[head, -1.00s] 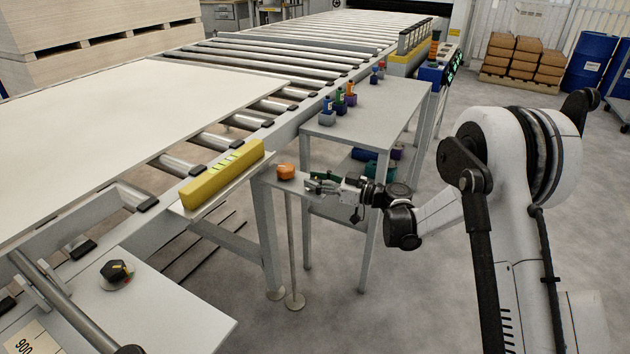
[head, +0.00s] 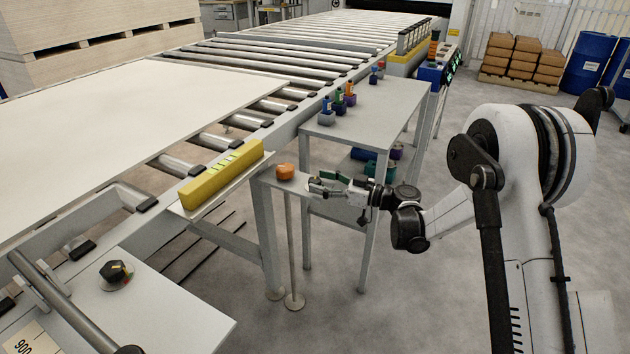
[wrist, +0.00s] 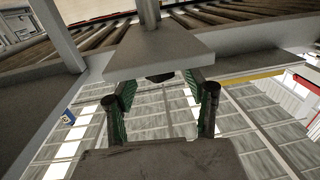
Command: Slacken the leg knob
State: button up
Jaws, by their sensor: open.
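The orange knob (head: 285,171) sits on a small grey bracket plate at the top of a thin post, beside the conveyor's side frame. My gripper (head: 312,184) is to the right of the knob in the head view, open and pointing at it, with a small gap between. In the wrist view my two green-padded fingers (wrist: 160,100) are spread with nothing between their tips. Beyond them is a grey plate (wrist: 160,50) with a post. A small dark part (wrist: 160,77) shows at the plate's edge, mostly hidden; I cannot tell whether it is the knob.
A yellow bar (head: 222,174) lies on the conveyor's side ledge, left of the knob. A grey table (head: 375,110) with small coloured bins (head: 327,117) stands behind my gripper. A black dial (head: 116,271) is on the panel at front left. Floor right of the table is clear.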

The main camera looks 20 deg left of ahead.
jog(key=s+d, duration=0.1)
jog(key=d, duration=0.8)
jog(key=shift+d, duration=0.3)
jog(key=s+d+r+m+t+h, duration=0.3)
jog(key=s+d+r+m+h, duration=0.5)
jog(key=s+d+r, duration=0.35)
jog(key=s+d+m+t+h, duration=0.2)
jog(key=s+d+m+h, duration=0.75)
jog(key=s+d, duration=1.25)
notch_tip(320, 180, up, 17)
jog(key=a+p, duration=0.1)
jog(key=p, duration=1.5)
jog(key=shift+s+a+f+n, duration=0.15)
jog(key=shift+s+n, duration=0.2)
jog(key=shift+s, duration=0.1)
jog(key=shift+h, duration=0.25)
